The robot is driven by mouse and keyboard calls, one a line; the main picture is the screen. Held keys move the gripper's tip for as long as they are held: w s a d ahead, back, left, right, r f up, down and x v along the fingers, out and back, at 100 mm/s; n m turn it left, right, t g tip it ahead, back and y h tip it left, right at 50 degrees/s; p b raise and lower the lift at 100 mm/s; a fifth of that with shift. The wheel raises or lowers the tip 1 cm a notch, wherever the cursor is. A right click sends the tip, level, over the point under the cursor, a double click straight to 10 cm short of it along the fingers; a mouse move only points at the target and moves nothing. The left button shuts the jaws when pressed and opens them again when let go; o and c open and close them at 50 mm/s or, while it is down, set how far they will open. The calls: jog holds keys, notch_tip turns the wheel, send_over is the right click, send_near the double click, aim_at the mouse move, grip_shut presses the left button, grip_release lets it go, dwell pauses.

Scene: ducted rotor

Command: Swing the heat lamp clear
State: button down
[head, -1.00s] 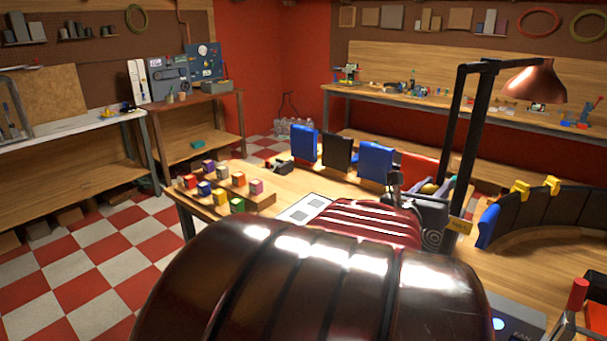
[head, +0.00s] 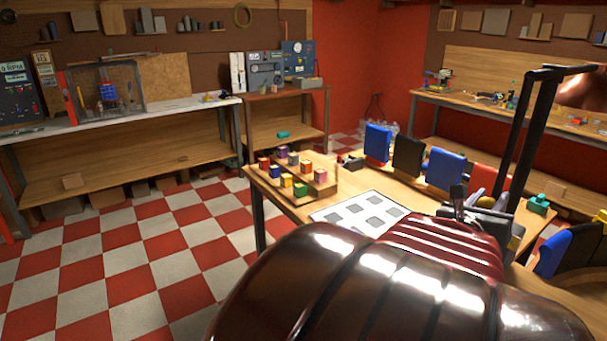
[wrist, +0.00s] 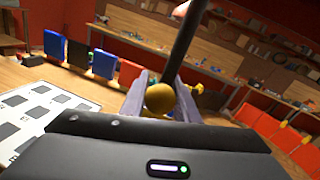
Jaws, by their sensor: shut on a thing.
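The heat lamp has a dark post (head: 527,140), a short top arm and a copper shade (head: 580,90) cut off by the right edge of the head view. In the wrist view, the dark post (wrist: 187,45) rises just beyond my gripper (wrist: 155,98). My gripper's pale fingers are shut on a yellow ball knob (wrist: 160,99), which sits at the foot of the visible post. How the knob joins the lamp is hidden.
On the wooden table stand a rack of coloured blocks (head: 292,175), a white mat with grey squares (head: 360,212), and blue, black and red upright panels (head: 407,157). A curved dark rim (head: 578,252) lies at right. Open checkered floor (head: 140,260) is at left.

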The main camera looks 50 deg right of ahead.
jog(key=shift+w+r+t, duration=0.1)
jog(key=shift+r+t, duration=0.1)
jog(key=shift+t, duration=0.1)
jog(key=c, duration=1.6)
grip_release()
jog(key=shift+c, duration=0.2)
jog(key=shift+o, duration=1.3)
jog(key=shift+f, duration=0.1)
notch_tip(320, 180, up, 10)
jog(key=shift+f, duration=0.15)
